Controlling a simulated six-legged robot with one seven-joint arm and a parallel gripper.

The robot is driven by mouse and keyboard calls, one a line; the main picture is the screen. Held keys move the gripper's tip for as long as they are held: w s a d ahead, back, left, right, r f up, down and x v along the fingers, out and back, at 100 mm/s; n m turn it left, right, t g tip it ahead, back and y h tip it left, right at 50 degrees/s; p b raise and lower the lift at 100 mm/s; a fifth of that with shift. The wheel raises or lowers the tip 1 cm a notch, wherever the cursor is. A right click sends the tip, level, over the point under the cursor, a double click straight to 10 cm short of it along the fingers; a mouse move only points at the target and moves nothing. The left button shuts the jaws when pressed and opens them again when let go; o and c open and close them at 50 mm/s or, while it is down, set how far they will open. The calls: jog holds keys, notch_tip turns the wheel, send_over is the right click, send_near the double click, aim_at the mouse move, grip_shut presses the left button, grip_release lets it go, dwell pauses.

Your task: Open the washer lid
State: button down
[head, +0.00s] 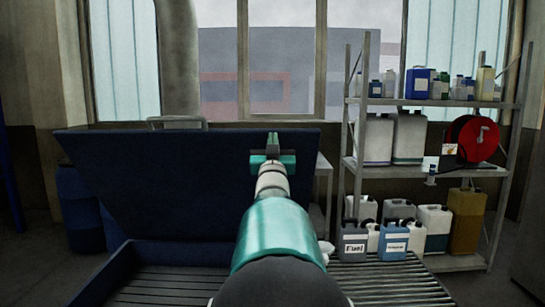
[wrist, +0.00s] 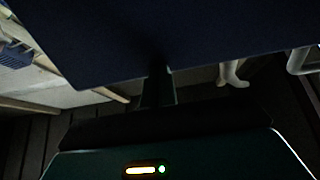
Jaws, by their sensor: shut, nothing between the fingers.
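The washer lid is a wide dark blue panel (head: 170,175). It stands raised and tilted up behind the washer basin (head: 150,285), whose slatted grey floor shows open at the front. My gripper (head: 272,145) is shut and empty. In the head view it overlaps the upper right part of the lid, near its top edge. In the wrist view the lid (wrist: 170,35) fills the top, and my gripper's fingers (wrist: 157,88) reach up to its lower edge. I cannot tell for sure whether they touch it.
A metal shelf (head: 350,105) with several jugs and bottles and a red reel (head: 473,139) stands at the right. A blue drum (head: 78,210) stands at the left. A grey rail (head: 176,119) shows above the lid. A white spout (wrist: 232,75) shows in the wrist view.

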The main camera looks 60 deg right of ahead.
jog(key=w+d+r+y, duration=0.1)
jog(key=w+d+r, duration=0.1)
jog(key=d+r, duration=0.1)
jog(key=w+d+r+g+y, duration=0.1)
jog(key=w+d+r, duration=0.1)
jog(key=d, duration=0.3)
jog(key=shift+w+d+r, duration=0.3)
jog(key=shift+d+r, duration=0.1)
jog(key=shift+r, duration=0.1)
jog(key=shift+a, duration=0.1)
